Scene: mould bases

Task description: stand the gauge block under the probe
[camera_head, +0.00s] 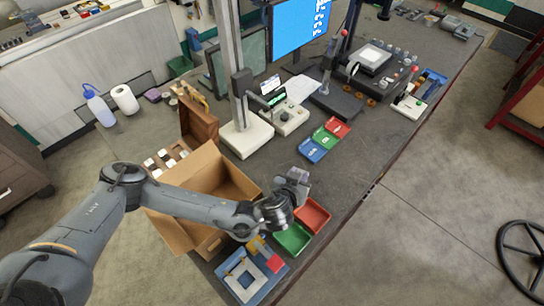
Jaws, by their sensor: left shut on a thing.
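My left gripper (297,184) is shut above the bench, just right of the open cardboard box. It holds a small thing, taken to be the gauge block; the fingers mostly hide it, so its shape and tilt are unclear. The measuring stand has a tall grey column (230,62) on a pale base (246,139), behind and left of the gripper. A dark carriage with a small arm sits on the column; the probe tip is too small to make out. The held thing is well apart from the stand. My right gripper is not in view.
The cardboard box (205,165) stands beside a wooden case (198,124) with pale blocks. Red (312,214) and green (292,237) trays lie near the gripper. Small coloured trays (313,150) and a readout unit (287,120) lie farther back. Bare bench (345,178) is free to the right.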

